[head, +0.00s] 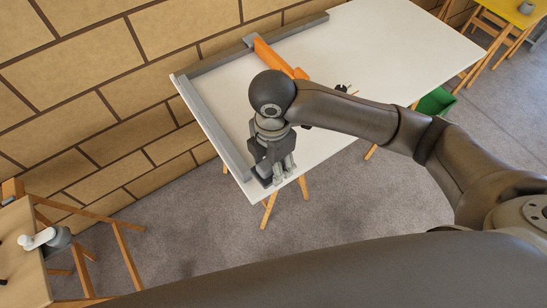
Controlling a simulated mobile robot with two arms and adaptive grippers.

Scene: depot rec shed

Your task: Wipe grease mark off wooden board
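My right gripper (275,177) comes in from the right and points down over the near left corner of the white table (400,45). A small dark piece shows at its fingertips, low against the tabletop; I cannot tell whether it is held or part of the gripper. An orange bar-like thing (273,56) lies on the table behind my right arm, partly hidden by it. I cannot make out a wooden board or a grease mark for certain. My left gripper is out of view.
Grey rails (213,125) run along the table's left and back edges, near a brick wall (90,90). Small dark items (343,88) lie mid-table. A wooden table (22,262) at lower left bears a white-and-grey thing (45,239). A green bin (436,102) stands beyond; the table's far right is clear.

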